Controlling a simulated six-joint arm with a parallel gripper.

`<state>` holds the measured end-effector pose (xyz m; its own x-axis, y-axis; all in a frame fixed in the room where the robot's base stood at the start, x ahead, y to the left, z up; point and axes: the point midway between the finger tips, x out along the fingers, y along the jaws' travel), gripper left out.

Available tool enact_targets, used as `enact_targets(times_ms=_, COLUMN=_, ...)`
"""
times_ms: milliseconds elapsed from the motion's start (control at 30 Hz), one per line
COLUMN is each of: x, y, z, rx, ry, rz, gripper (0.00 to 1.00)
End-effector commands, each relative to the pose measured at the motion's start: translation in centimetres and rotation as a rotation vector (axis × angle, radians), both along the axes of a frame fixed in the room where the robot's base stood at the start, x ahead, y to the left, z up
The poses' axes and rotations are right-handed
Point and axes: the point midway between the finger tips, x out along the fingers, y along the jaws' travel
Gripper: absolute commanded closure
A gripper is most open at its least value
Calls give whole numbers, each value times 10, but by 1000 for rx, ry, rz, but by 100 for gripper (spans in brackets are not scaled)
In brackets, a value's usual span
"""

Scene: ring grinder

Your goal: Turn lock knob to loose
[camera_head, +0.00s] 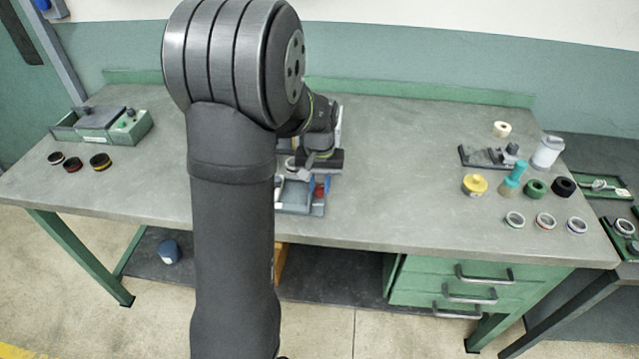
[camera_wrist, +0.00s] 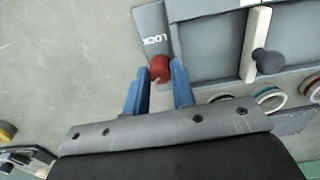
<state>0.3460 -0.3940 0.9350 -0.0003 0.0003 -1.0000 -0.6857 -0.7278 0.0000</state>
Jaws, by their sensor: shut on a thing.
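The red lock knob (camera_wrist: 160,66) sits on a grey plate (camera_wrist: 150,22) marked LOCK, at the edge of the grey grinder fixture (camera_wrist: 207,38). My gripper (camera_wrist: 160,73) has its two blue fingers on either side of the knob and is shut on it. The knob's lower part is hidden, and its pointer direction cannot be read. In the head view the fixture (camera_head: 293,202) is at the table's middle, largely covered by my arm, with a blue fingertip and a bit of red showing at its right side.
A pale bar with a dark knob (camera_wrist: 269,61) crosses the fixture, and several rings lie along its side. In the head view a green box (camera_head: 135,130) and dark rings (camera_head: 73,164) are at left. Bottles, rings and a black holder (camera_head: 485,157) are at right.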

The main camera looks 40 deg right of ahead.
Motion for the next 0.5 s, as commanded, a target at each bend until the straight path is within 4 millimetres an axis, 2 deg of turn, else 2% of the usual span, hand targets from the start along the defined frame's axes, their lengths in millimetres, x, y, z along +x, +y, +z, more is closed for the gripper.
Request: enact_targets(times_ms=500, x=0, y=-1, z=0, rx=-1, ry=0, rz=446, gripper=100)
